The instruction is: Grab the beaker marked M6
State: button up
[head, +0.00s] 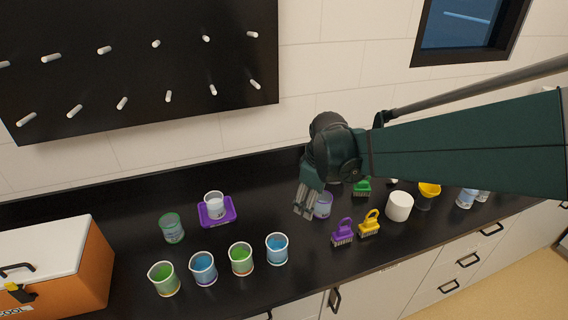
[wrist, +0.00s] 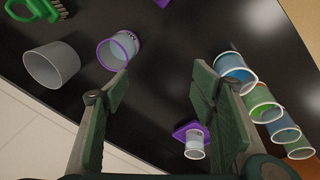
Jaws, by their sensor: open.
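No M6 mark is legible in either view, so I cannot tell which beaker bears it. My gripper (head: 305,202) is open and empty above the counter; its fingers also show in the wrist view (wrist: 158,78). A purple-rimmed beaker (head: 323,206) stands just right of it, also seen left of the fingers in the wrist view (wrist: 118,50). A row of beakers stands front left: green (head: 164,280), blue (head: 203,270), green (head: 241,260) and blue (head: 277,250). A green-rimmed beaker (head: 172,229) stands behind them. A pale beaker (head: 214,206) sits on a purple stand (head: 231,215).
A grey cup (wrist: 52,65) shows in the wrist view. An orange cooler (head: 75,278) stands far left. The counter between gripper and stand is clear.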

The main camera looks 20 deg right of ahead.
aim_at(324, 192)
jog(key=w+d+f+n+g+p, duration=0.3)
jog(key=w+d+f+n+p, duration=0.1)
jog(key=w+d+p, duration=0.4)
jog(key=shift+w+d+f+n+p, duration=0.25)
jog(key=shift+d+f+n+p, duration=0.15)
jog(key=shift+n+p, duration=0.45)
jog(key=shift+f, duration=1.25)
jog(key=shift+f, duration=0.1)
jog(key=shift+f, duration=2.5)
jog(key=c, duration=1)
